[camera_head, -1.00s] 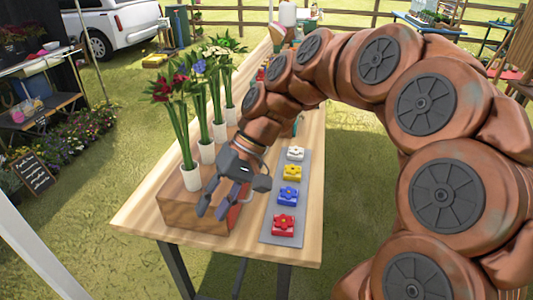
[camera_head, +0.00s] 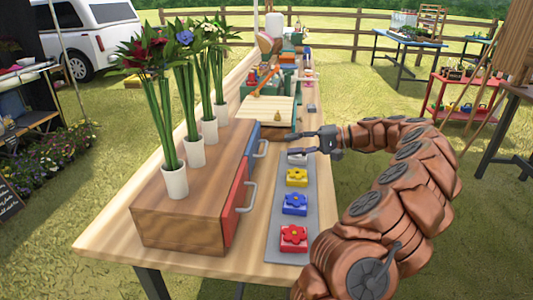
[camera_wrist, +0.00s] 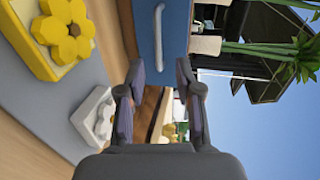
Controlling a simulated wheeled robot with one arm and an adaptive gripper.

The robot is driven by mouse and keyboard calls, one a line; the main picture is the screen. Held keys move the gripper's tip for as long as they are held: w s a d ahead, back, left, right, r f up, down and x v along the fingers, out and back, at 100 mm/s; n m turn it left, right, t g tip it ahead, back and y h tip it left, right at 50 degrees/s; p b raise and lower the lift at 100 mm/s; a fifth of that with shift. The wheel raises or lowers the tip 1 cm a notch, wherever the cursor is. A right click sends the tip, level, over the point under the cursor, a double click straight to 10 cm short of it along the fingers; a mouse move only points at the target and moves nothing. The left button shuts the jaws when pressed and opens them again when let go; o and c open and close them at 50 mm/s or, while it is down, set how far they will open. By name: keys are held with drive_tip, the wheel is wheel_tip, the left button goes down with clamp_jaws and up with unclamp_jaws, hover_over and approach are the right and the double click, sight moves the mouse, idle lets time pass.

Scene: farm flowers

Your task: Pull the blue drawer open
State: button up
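The blue drawer (camera_head: 252,140) is at the far end of the right side of a wooden box (camera_head: 180,222) and looks shut. Its grey handle (camera_head: 263,148) faces right. In the wrist view the blue drawer front (camera_wrist: 176,45) is at top centre, with the upright handle (camera_wrist: 158,32) on it. My gripper (camera_head: 291,144) is to the right of the drawer, pointing left toward the handle. Its fingers (camera_wrist: 160,72) are apart with nothing held, and the handle appears beyond the gap between them.
A red drawer (camera_head: 236,195) with a handle is nearer on the same box. Vases (camera_head: 174,182) of flowers stand on top. A grey mat (camera_head: 274,248) with flower blocks, including a yellow one (camera_head: 297,178), lies right of the box. A white block (camera_head: 297,157) is just under my gripper.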

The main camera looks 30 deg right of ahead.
drive_tip(key=shift+d+f, duration=0.15)
drive_tip(key=shift+d, duration=0.05)
drive_tip(key=shift+x, duration=3.85)
drive_tip(key=shift+w, duration=0.1)
drive_tip(key=shift+c, duration=0.3)
clamp_jaws()
